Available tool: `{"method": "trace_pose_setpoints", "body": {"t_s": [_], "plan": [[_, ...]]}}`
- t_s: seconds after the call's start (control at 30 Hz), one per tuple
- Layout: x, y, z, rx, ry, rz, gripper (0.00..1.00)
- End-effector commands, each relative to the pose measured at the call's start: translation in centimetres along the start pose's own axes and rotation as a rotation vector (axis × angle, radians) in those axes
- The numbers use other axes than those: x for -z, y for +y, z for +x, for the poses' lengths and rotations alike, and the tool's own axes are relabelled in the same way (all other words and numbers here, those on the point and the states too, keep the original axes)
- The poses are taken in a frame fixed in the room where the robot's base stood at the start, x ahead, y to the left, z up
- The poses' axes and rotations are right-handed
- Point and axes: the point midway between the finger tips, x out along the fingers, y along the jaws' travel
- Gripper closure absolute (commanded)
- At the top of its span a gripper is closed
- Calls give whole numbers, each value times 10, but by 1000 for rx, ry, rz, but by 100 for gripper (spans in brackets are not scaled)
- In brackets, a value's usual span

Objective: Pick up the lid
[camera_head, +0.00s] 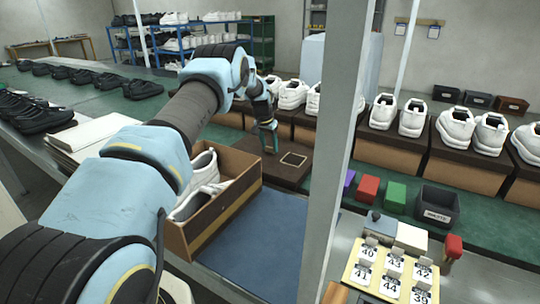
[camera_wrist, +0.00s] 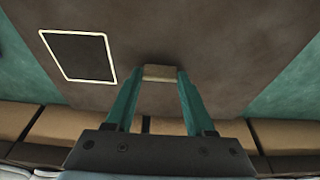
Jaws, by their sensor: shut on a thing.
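The lid (camera_head: 290,176) is a flat dark brown panel with a pale square outline, just beyond an open shoe box in the head view. It fills much of the wrist view (camera_wrist: 215,40), where the outlined square is at the left. A small tan tab (camera_wrist: 160,73) is at the lid's near edge. My gripper (camera_head: 268,143) reaches down to the lid's far side in the head view. In the wrist view (camera_wrist: 158,88) its green fingers are shut on the tan tab. The head view does not clearly show whether the lid is resting or raised.
An open brown box (camera_head: 222,212) with white shoes stands on a blue mat (camera_head: 268,245). A grey post (camera_head: 335,140) rises right of the lid. Brown boxes topped with white shoes (camera_head: 459,126) line the green conveyor. Number tags (camera_head: 392,268) and coloured blocks (camera_head: 367,188) lie right.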

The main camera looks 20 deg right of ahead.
Motion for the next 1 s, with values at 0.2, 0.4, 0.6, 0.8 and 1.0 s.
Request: {"method": "trace_pose_setpoints", "body": {"t_s": [0.2,0.4,0.6,0.8,1.0], "plan": [[0,0,0,0,1,0,100],[3,0,-8,1,3,0,100],[13,0,-42,1,6,1,100],[22,0,-78,1,4,0,100],[27,0,-95,1,1,0,100]]}}
